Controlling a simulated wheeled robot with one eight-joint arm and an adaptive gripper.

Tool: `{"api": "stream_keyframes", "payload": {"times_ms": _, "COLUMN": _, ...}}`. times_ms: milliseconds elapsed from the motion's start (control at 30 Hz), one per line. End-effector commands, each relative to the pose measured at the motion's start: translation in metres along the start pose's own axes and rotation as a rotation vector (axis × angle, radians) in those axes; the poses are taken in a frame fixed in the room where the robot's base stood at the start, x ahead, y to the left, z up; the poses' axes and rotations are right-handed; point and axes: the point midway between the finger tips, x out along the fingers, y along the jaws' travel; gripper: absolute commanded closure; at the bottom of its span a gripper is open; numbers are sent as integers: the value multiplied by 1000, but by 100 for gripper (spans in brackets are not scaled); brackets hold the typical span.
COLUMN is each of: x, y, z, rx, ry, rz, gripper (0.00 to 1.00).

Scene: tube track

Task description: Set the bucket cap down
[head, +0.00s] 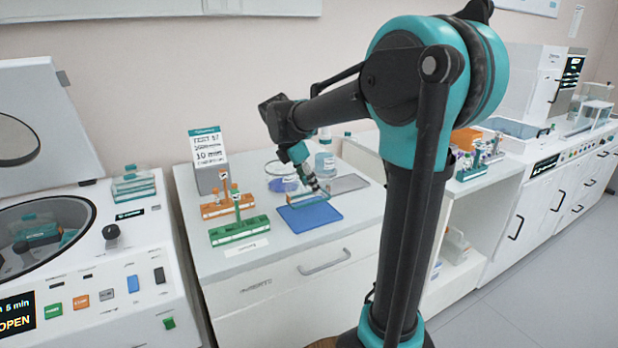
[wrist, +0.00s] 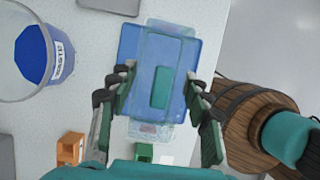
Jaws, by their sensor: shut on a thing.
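The bucket cap (wrist: 161,88) is a clear, boxy piece with a teal bar along its middle. My gripper (wrist: 157,95) is shut on it, with one finger on each side in the wrist view. Behind it lies a blue mat (wrist: 126,48), flat on the white counter; the cap overlaps much of it. In the head view my gripper (head: 314,185) holds the cap (head: 308,198) over the back part of the blue mat (head: 310,217). The cap's underside is hidden, and I cannot tell whether it touches the mat.
Orange (head: 217,208) and green (head: 240,231) tube racks stand left of the mat. A waste jar (head: 283,183) and a clear bottle (head: 325,162) stand behind; a grey pad (head: 349,184) lies back right. An open centrifuge (head: 85,250) is at left.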

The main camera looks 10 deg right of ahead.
Motion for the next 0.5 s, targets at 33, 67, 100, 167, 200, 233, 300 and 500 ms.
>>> {"api": "stream_keyframes", "payload": {"times_ms": 33, "x": 2, "y": 0, "z": -1, "rx": 0, "ry": 0, "rz": 0, "gripper": 79}}
{"api": "stream_keyframes", "payload": {"times_ms": 67, "x": 3, "y": 0, "z": -1, "rx": 0, "ry": 0, "rz": 0, "gripper": 79}}
{"api": "stream_keyframes", "payload": {"times_ms": 100, "x": 5, "y": 0, "z": -2, "rx": 0, "ry": 0, "rz": 0, "gripper": 79}}
{"api": "stream_keyframes", "payload": {"times_ms": 167, "x": 6, "y": 0, "z": -2, "rx": 0, "ry": 0, "rz": 0, "gripper": 79}}
{"api": "stream_keyframes", "payload": {"times_ms": 200, "x": 7, "y": 0, "z": -3, "rx": 0, "ry": 0, "rz": 0, "gripper": 79}}
{"api": "stream_keyframes", "payload": {"times_ms": 233, "x": 7, "y": 0, "z": -3, "rx": 0, "ry": 0, "rz": 0, "gripper": 79}}
{"api": "stream_keyframes", "payload": {"times_ms": 300, "x": 7, "y": 0, "z": -3, "rx": 0, "ry": 0, "rz": 0, "gripper": 79}}
{"api": "stream_keyframes", "payload": {"times_ms": 500, "x": 7, "y": 0, "z": -3, "rx": 0, "ry": 0, "rz": 0, "gripper": 79}}
